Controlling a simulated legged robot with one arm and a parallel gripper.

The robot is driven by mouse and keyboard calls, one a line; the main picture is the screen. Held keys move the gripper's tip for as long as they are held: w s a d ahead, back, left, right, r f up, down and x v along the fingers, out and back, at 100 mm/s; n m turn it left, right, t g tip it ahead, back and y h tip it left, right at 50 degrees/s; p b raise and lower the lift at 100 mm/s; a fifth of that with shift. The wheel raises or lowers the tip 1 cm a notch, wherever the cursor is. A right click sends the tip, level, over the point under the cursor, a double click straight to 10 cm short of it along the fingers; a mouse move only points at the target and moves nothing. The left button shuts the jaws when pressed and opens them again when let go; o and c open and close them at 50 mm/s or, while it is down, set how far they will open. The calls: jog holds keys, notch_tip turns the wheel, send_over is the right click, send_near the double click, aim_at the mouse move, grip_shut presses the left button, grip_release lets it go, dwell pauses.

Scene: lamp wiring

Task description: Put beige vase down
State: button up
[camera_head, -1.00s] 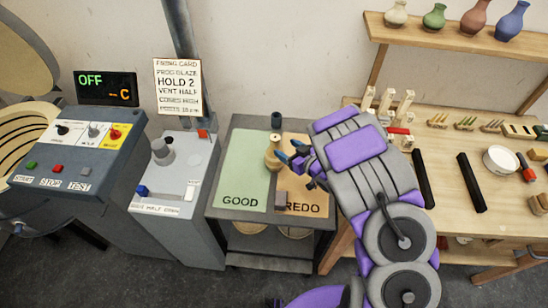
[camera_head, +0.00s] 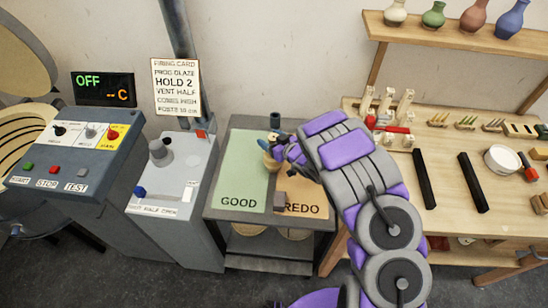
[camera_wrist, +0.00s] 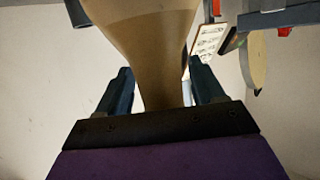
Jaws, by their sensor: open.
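The beige vase (camera_head: 270,163) stands on the small grey table near the line between the green GOOD area (camera_head: 242,180) and the orange REDO area (camera_head: 312,198). My gripper (camera_head: 274,148) is at the vase's upper part and hides some of it. In the wrist view the vase (camera_wrist: 155,50) is between the two fingers of my gripper (camera_wrist: 163,88). The fingers are open, with a gap visible on each side of the vase's narrow part. Its base on the table is partly hidden by my gripper, so I cannot tell exactly which area it touches.
A dark cylinder (camera_head: 275,120) stands at the table's back edge. The kiln control panel (camera_head: 75,150) is at left. A wooden workbench (camera_head: 450,180) with tools is at right. The GOOD area looks clear.

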jog(key=shift+c, duration=0.4)
jog(key=shift+a, duration=0.15)
jog(key=c, duration=0.4)
grip_shut()
